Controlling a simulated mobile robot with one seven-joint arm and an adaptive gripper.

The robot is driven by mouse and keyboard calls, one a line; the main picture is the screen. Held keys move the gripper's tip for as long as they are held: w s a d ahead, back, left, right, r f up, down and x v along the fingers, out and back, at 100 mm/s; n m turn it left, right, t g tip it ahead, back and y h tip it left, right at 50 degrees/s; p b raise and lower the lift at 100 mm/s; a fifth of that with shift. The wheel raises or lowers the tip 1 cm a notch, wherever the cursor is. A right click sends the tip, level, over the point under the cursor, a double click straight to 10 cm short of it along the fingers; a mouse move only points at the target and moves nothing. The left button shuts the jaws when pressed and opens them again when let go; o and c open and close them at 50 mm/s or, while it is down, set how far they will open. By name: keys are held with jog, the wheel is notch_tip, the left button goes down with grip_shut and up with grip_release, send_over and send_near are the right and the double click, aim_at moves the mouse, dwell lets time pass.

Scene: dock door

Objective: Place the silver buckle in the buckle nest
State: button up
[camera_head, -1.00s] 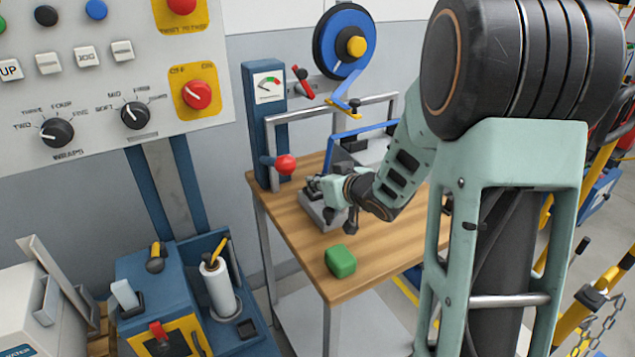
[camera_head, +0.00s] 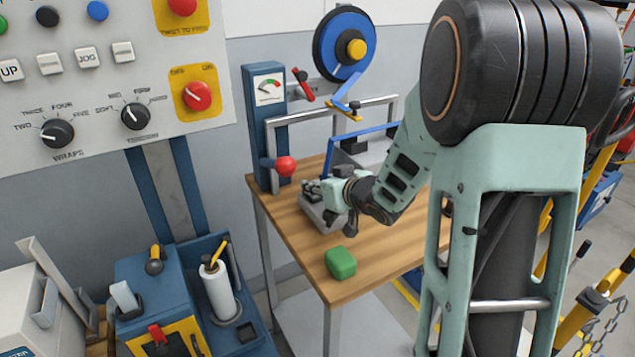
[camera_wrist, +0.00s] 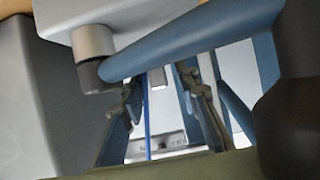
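My gripper (camera_head: 309,187) is low over the wood-topped table, at a grey block (camera_head: 318,217) near the table's back left. In the wrist view its two fingers (camera_wrist: 158,92) stand apart with a gap between them. A thin blue strip and a pale metal surface with small dark marks (camera_wrist: 168,142) show through that gap. I see nothing clamped between the fingers. I cannot make out the silver buckle for certain in either view. I cannot tell whether the grey block is the buckle nest; my gripper and wrist cover part of it.
A green block (camera_head: 340,262) lies near the table's front edge. A blue post with a gauge (camera_head: 268,87) and a red-knobbed lever (camera_head: 285,166) stands left of my gripper. A grey metal frame (camera_head: 340,109) and a blue strap reel (camera_head: 343,42) rise behind. The wooden tabletop (camera_head: 378,262) is bare at front right.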

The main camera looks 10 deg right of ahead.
jog(key=shift+s+f+p, duration=0.25)
jog(key=shift+p, duration=0.1)
jog(key=p+v, duration=0.1)
jog(key=v, duration=0.4)
jog(key=r+p+v, duration=0.1)
jog(key=v, duration=0.5)
jog(key=shift+w+p, duration=0.25)
jog(key=shift+p, duration=0.1)
jog(key=shift+s+d+r, duration=0.15)
jog(key=shift+s, duration=0.35)
